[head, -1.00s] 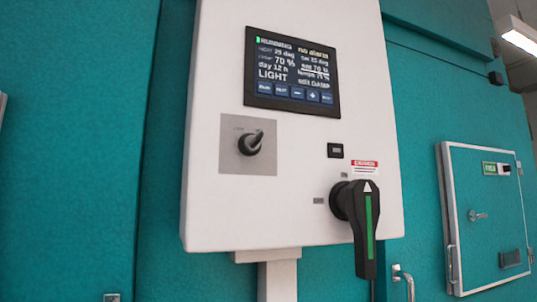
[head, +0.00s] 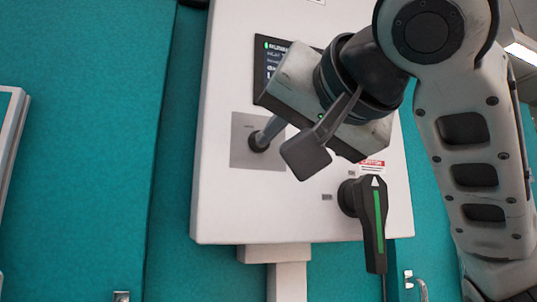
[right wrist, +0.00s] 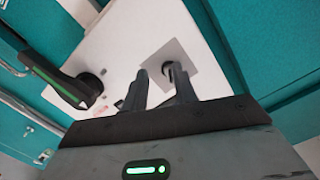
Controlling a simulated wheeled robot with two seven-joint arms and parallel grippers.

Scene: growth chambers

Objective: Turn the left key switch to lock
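The key switch (head: 256,144) is a small dark knob on a square grey plate (head: 240,157), on the white control box. In the head view my right gripper (head: 270,132) covers part of the plate, and a finger reaches close to the knob. In the right wrist view the two fingers of my right gripper (right wrist: 158,82) stand apart, with a gap between them. The knob (right wrist: 172,70) shows at the tip of the right-hand finger; I cannot tell whether they touch. The knob's labels are too small to read. My left gripper is not in view.
A large black rotary handle with a green stripe (head: 376,222) projects from the box below my right gripper. My right arm and gripper hide most of the display screen (head: 270,62). Teal chamber walls (head: 80,150) surround the box, with open space at its left.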

